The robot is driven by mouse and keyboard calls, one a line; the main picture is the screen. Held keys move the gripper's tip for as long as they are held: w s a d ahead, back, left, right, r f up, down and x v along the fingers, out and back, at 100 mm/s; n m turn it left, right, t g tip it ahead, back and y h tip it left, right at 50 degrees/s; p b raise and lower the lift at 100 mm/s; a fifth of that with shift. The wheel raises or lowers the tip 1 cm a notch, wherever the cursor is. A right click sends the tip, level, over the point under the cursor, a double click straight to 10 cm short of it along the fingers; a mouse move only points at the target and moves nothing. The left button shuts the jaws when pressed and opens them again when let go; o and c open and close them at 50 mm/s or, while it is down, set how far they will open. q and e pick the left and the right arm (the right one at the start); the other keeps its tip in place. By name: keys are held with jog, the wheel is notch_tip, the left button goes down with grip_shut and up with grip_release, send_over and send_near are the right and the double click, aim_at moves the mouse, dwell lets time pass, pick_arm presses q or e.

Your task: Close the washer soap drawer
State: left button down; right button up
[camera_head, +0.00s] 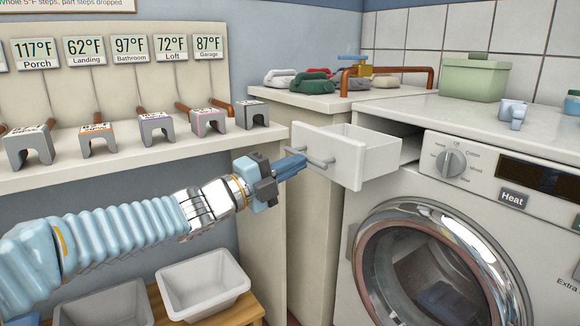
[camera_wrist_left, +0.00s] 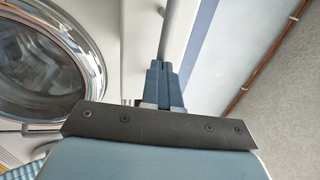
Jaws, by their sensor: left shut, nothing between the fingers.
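The washer (camera_head: 440,215) stands at the right with its white soap drawer (camera_head: 350,150) pulled out of its upper left corner. The drawer's front panel carries a grey bar handle (camera_head: 316,158). My left gripper (camera_head: 300,163) is shut, with its blue fingertips at the drawer front beside the handle. In the left wrist view the shut fingers (camera_wrist_left: 164,82) point at the grey bar, and the tips overlap its lower end. I cannot tell whether they touch it. Nothing shows between the fingers. My right gripper is not in view.
A green box (camera_head: 475,80) and a light blue mug (camera_head: 514,112) stand on the washer top. Folded cloths (camera_head: 312,82) lie on the counter behind the drawer. A shelf (camera_head: 140,158) with several small stands is at the left. White bins (camera_head: 203,284) sit low below my arm.

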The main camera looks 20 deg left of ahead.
pick_arm(q)
jog(key=b, duration=0.2)
send_near(372, 141)
jog(key=x, duration=0.3)
jog(key=p+x, duration=0.1)
jog(key=x, duration=0.3)
jog(key=shift+f, duration=0.25)
jog(key=shift+r, duration=0.25)
